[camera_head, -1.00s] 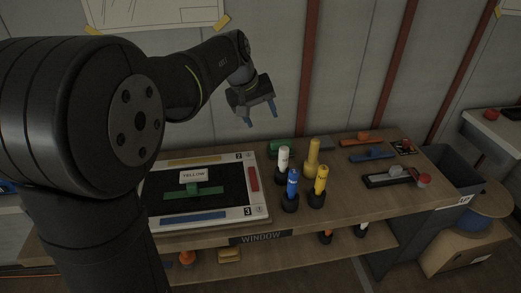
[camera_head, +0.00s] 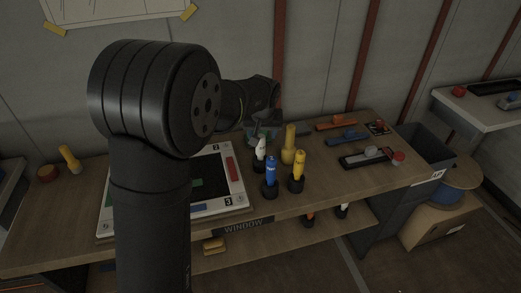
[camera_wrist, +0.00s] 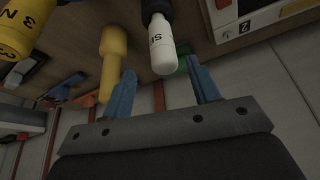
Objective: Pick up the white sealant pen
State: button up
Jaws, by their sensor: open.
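The white sealant pen (camera_head: 260,149) stands upright in a black holder (camera_head: 258,166) on the bench. In the wrist view the white pen (camera_wrist: 162,48) shows dark lettering, and its tip end lies between my blue fingers. My gripper (camera_head: 264,133) is open just behind and above the pen in the head view. The gripper's fingers also show in the wrist view (camera_wrist: 160,66), spread to either side of the pen. I cannot tell whether either finger touches it.
A blue pen (camera_head: 271,170) and a yellow pen (camera_head: 298,165) stand close in front of the white one. A plain yellow post (camera_head: 289,145) stands right of it. A framed board (camera_head: 225,204) lies left. Orange and blue tools (camera_head: 347,139) lie farther right.

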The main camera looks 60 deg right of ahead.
aim_at(262, 137)
jog(key=x, duration=0.3)
jog(key=shift+a+x, duration=0.15)
jog(key=shift+x, duration=1.15)
jog(key=shift+a+x, duration=0.15)
jog(key=shift+x, duration=1.2)
jog(key=c, duration=1)
